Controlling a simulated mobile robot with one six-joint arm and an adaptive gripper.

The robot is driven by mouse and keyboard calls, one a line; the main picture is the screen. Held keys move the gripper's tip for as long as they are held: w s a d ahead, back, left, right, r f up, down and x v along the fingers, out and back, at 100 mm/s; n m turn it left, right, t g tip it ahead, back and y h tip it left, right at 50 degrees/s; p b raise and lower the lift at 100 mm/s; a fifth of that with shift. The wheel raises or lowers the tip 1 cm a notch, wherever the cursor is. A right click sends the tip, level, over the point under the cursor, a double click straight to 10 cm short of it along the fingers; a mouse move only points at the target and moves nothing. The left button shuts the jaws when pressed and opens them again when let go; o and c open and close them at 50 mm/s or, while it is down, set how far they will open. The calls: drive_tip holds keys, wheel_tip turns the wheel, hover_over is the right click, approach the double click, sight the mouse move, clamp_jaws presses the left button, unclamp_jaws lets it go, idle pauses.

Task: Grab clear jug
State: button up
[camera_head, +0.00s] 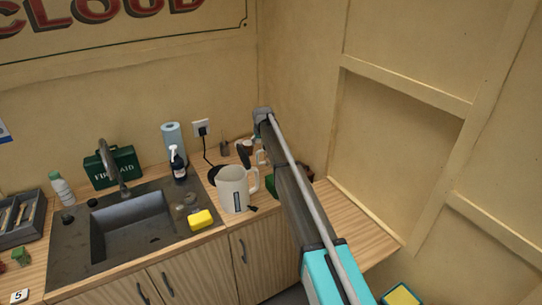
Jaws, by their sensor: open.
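A pale jug-shaped vessel (232,190) with a handle on its right stands upright on the wooden counter, right of the sink. It looks whitish, and I cannot tell whether it is clear. A smaller pale handled thing (262,158) stands behind it, close to my arm and partly hidden. I cannot tell which of the two is the clear jug. My arm rises from the lower right and its upper end is above the counter's back corner. I cannot make out my gripper or its fingertips.
A yellow sponge (201,219) lies by the sink (137,226). A spray bottle (179,165), blue paper roll (172,138) and green first-aid box (115,168) stand behind. A black cord (206,150) hangs from the wall socket. The counter's right end (350,225) is bare.

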drive_tip(key=shift+a, duration=0.1)
idle(0.3)
drive_tip(key=b, duration=0.8)
hover_over(258, 162)
drive_tip(key=s, duration=0.1)
drive_tip(key=shift+f, duration=3.8)
drive_tip(key=shift+f, duration=0.1)
drive_tip(key=shift+b+x, duration=2.4)
drive_tip(key=shift+x, duration=0.25)
clamp_jaws()
